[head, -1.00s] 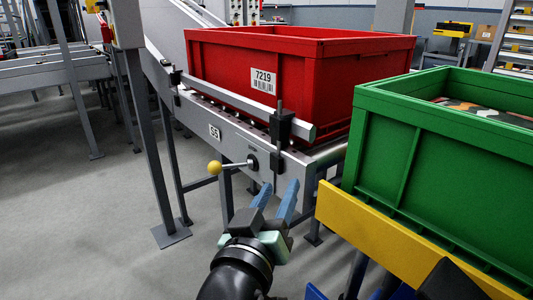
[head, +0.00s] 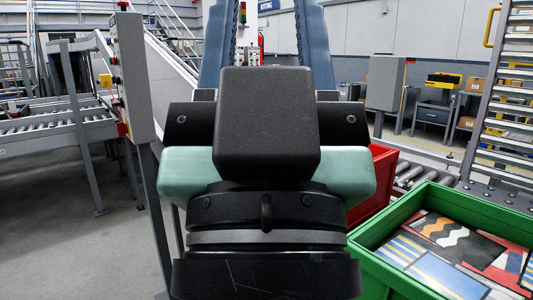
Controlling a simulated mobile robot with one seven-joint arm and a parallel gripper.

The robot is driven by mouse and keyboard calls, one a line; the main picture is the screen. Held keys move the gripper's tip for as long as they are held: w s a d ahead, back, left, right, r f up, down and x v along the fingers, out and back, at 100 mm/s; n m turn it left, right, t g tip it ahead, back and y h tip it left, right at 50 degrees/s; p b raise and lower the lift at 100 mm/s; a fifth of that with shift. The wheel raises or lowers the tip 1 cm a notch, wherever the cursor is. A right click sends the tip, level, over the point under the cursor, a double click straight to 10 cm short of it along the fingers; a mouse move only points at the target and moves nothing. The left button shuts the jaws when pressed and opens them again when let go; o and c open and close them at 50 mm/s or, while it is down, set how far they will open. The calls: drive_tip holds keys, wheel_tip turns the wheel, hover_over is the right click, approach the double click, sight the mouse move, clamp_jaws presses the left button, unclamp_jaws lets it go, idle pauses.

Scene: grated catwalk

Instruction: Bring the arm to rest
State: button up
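My gripper (head: 264,45) is raised close in front of the head camera and fills the middle of the view. Its two blue fingers point up and stand wide apart, with a clear gap and nothing between them that I can see. The upper ends of the fingers run to the top edge of the picture. The black and pale green gripper body and the dark wrist below it hide much of the scene behind.
A green crate (head: 443,192) with flat patterned items is at lower right. A red crate (head: 380,172) is mostly hidden behind my gripper. A grey control box (head: 132,75) on a post and roller conveyors (head: 60,120) stand left. Bare floor shows at lower left.

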wheel_tip(320, 180, up, 22)
drive_tip(key=p, duration=1.9)
